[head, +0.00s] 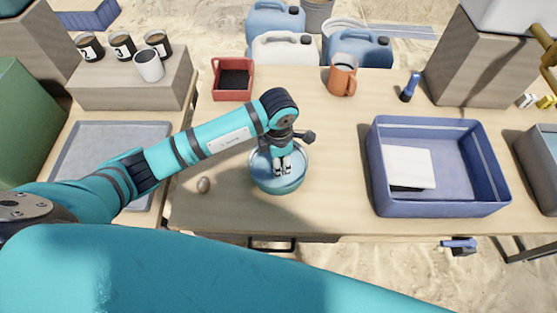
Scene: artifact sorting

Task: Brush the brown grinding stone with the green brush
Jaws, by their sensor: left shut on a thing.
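My left gripper (282,170) reaches into a blue bowl (278,187) near the front of the table, fingers pointing down. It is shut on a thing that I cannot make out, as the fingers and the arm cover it. A small brown, egg-shaped stone (203,185), which looks like the grinding stone, lies on the table left of the bowl, apart from the gripper. I cannot pick out the green brush. My right gripper is not in view.
A blue crate (441,209) with a white slab (411,168) stands on the right. A red tray (233,96), an orange mug (342,82) and a blue-handled tool (410,87) stand at the back. Bare tabletop lies between bowl and crate.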

